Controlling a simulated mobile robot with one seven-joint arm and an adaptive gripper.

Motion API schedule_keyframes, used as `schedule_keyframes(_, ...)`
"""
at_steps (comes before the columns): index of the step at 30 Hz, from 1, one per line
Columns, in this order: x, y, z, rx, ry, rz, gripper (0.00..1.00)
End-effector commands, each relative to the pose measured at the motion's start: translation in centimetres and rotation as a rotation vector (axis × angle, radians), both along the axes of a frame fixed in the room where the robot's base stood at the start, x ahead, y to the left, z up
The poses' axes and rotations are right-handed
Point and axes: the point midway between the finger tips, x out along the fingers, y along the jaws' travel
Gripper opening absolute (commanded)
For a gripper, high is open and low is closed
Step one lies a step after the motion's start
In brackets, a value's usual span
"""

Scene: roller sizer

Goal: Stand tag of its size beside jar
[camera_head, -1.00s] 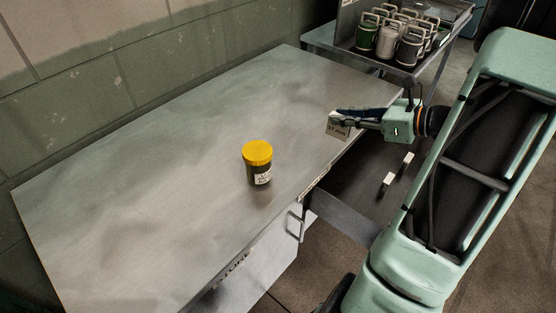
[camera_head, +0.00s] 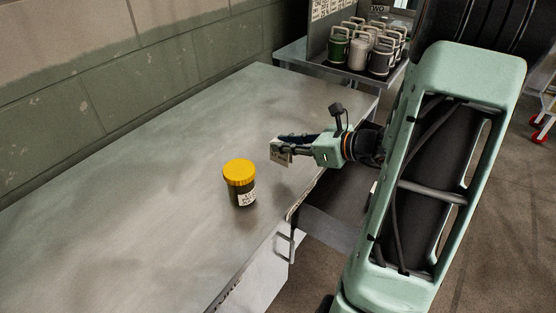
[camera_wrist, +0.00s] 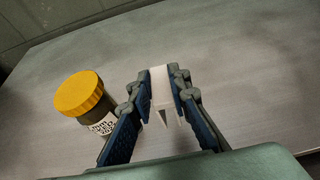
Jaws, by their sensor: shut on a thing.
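The jar (camera_head: 240,190) is dark with a yellow lid and a white label. It stands upright on the grey metal table, left of my gripper. The jar also shows in the wrist view (camera_wrist: 88,104), at left; its label is only partly legible. My gripper (camera_head: 285,146) is shut on a small pale tag (camera_head: 281,154) and holds it over the table, to the right of the jar and apart from it. In the wrist view the tag (camera_wrist: 160,85) is seen from above as a narrow white piece between the blue finger pads. Its print is not readable now.
The table (camera_head: 120,210) is bare around the jar. A side cart (camera_head: 290,55) with several handled canisters (camera_head: 358,50) stands beyond its far end. A drawer (camera_head: 335,205) stands open on the right, with a white piece (camera_head: 373,188) partly visible. A wall runs behind.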

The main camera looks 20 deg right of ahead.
Motion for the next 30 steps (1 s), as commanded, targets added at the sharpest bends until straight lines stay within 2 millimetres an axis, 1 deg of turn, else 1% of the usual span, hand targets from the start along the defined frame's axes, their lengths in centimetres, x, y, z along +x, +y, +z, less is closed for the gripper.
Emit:
schedule_keyframes(1, 0.2, 0.4, -0.6, 0.001, 0.001, 0.001, 0.0)
schedule_keyframes(5, 0.4, 0.9, -1.2, 0.0, -0.001, 0.0, 0.0)
schedule_keyframes(8, 0.7, 1.8, -2.3, 0.002, 0.002, 0.002, 0.0)
schedule_keyframes(10, 0.6, 1.6, -3.6, 0.002, 0.003, 0.001, 0.0)
schedule_keyframes(13, 0.7, 1.5, -4.7, 0.002, 0.001, -0.001, 0.0)
schedule_keyframes(16, 0.7, 1.5, -5.0, 0.0, 0.0, -0.001, 0.0)
schedule_keyframes(23, 0.7, 1.5, -5.0, -0.001, -0.002, 0.0, 0.0)
schedule_keyframes(27, 0.7, 1.5, -5.5, -0.001, -0.002, 0.001, 0.0)
schedule_keyframes(28, 0.7, 1.5, -5.3, -0.001, -0.002, 0.001, 0.2)
schedule_keyframes(30, 0.7, 1.5, -5.3, -0.002, -0.001, 0.001, 0.28)
